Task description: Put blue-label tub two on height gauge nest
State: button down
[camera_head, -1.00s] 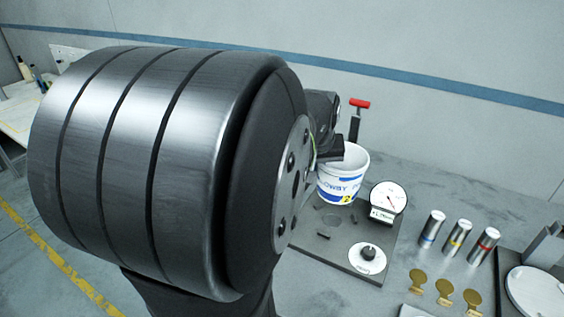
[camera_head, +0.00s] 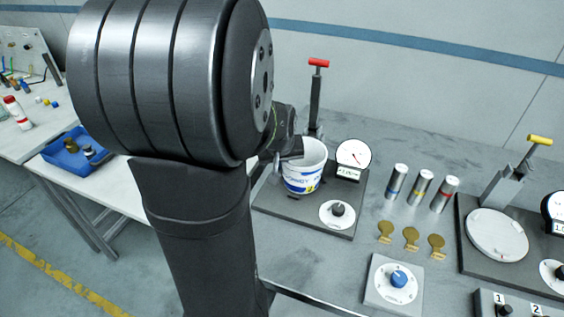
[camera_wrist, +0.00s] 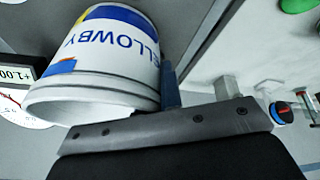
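Blue-label tub two (camera_head: 303,178) is a white, open-topped tub with a blue label and a yellow patch. It is upright over the nest spot of the height gauge plate (camera_head: 290,212), hiding the dark round mark there. I cannot tell whether its base touches the plate. My gripper (camera_head: 284,152) is at the tub's left rim, shut on its wall. In the wrist view the tub (camera_wrist: 110,60) fills the upper left, its rim against a grey finger bar; the other finger is mostly hidden. The dial gauge (camera_head: 353,154) stands just right of the tub.
A red-handled post (camera_head: 317,90) rises behind the tub. A black knob on a white dial (camera_head: 338,212) sits in front. Banded cylinders (camera_head: 420,187), brass tags (camera_head: 411,237) and a blue-knob box (camera_head: 394,281) are to the right, then another fixture with a white disc (camera_head: 497,235).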

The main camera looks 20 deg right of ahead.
jog(key=shift+f, duration=0.15)
jog(key=c, duration=1.6)
grip_release()
jog(key=v, duration=1.2)
